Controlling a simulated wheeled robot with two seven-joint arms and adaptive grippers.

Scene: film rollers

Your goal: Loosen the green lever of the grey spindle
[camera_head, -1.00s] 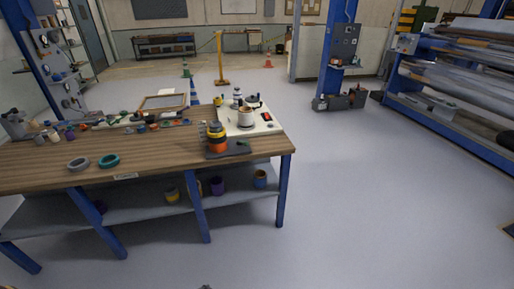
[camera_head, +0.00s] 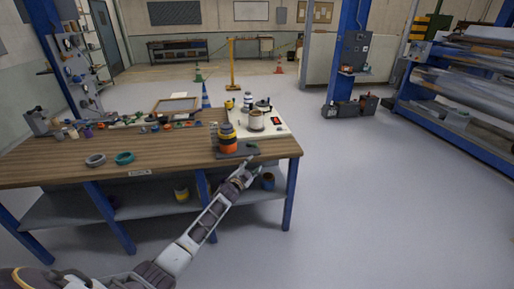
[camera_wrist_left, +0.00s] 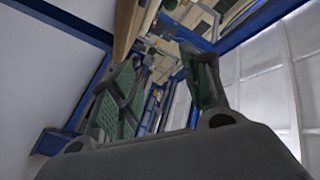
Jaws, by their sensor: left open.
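On the workbench's front right corner, a stack of orange, yellow and dark rings (camera_head: 227,138) stands on a dark grey base plate (camera_head: 238,154). A small greenish bit (camera_head: 252,145) shows at the plate's right end; it is too small to tell whether it is the green lever. I cannot make out a grey spindle for certain; the stack may hide it. My left gripper (camera_head: 253,165) is just in front of the bench's front edge, below and right of the plate, apart from the stack. In the left wrist view its fingers (camera_wrist_left: 162,85) are spread and empty. My right gripper is out of view.
The wooden workbench (camera_head: 60,164) has a lower shelf with cups. A pale board (camera_head: 275,132) with a white pot (camera_head: 256,121) lies behind the stack. The floor (camera_head: 370,210) right of the bench is clear.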

